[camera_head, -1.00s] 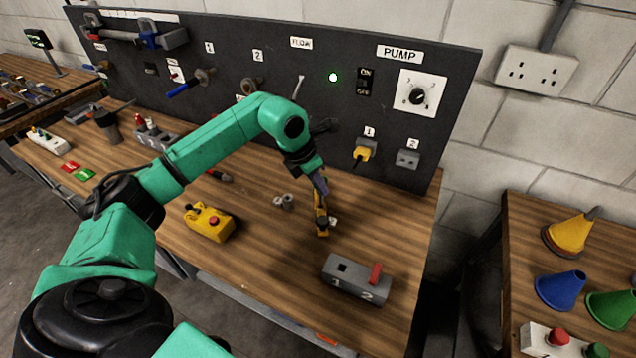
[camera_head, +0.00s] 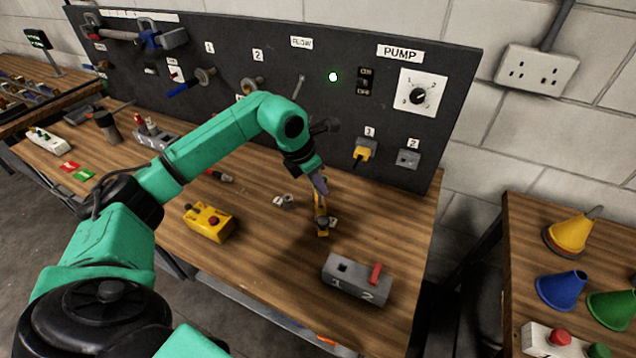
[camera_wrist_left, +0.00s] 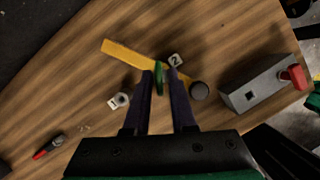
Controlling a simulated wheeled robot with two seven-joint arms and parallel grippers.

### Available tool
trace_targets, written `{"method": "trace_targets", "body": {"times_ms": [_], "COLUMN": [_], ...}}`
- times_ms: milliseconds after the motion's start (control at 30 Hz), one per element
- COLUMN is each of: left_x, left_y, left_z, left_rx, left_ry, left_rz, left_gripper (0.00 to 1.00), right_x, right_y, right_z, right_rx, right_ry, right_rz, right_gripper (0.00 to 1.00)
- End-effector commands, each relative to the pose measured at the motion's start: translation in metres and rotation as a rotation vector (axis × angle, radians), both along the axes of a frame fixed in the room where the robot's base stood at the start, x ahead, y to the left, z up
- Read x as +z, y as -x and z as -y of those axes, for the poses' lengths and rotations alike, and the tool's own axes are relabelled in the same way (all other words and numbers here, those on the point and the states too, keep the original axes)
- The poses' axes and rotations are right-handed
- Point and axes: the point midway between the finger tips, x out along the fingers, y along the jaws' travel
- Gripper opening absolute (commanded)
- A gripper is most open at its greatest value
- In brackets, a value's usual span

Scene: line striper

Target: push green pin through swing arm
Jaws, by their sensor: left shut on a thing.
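My left gripper (camera_wrist_left: 160,76) points down at the bench, its fingers shut on a slim green pin (camera_wrist_left: 158,80). The yellow swing arm (camera_wrist_left: 124,53) is a flat bar lying under the fingertips, with a dark round piece (camera_wrist_left: 200,90) by its right end. The pin is over the bar's middle; I cannot tell whether its tip is in a hole. In the head view, the left gripper (camera_head: 319,184) is above the yellow swing arm (camera_head: 322,228) and partly hides it; the pin is not clear there. My right gripper is not in view.
A grey box with a red lever (camera_head: 356,279) stands front right, a yellow control box (camera_head: 208,222) left. The panel (camera_head: 300,75) rises behind.

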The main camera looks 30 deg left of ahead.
Motion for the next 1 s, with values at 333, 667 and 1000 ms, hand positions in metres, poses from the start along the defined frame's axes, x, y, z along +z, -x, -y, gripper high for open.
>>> {"method": "trace_targets", "body": {"times_ms": [333, 667, 1000], "left_x": [-0.005, -0.010, -0.015], "left_y": [0.000, 0.000, 0.000], "left_z": [0.000, 0.000, 0.000], "left_rx": [0.000, 0.000, 0.000], "left_ry": [0.000, 0.000, 0.000], "left_rz": [0.000, 0.000, 0.000], "left_gripper": [0.00, 0.00, 0.00], "right_x": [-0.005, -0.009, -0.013], "right_y": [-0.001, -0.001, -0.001], "right_z": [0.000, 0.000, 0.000], "right_rx": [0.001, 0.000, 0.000], "right_ry": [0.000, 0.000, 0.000], "right_rz": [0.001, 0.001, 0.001], "right_gripper": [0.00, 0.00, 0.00]}}
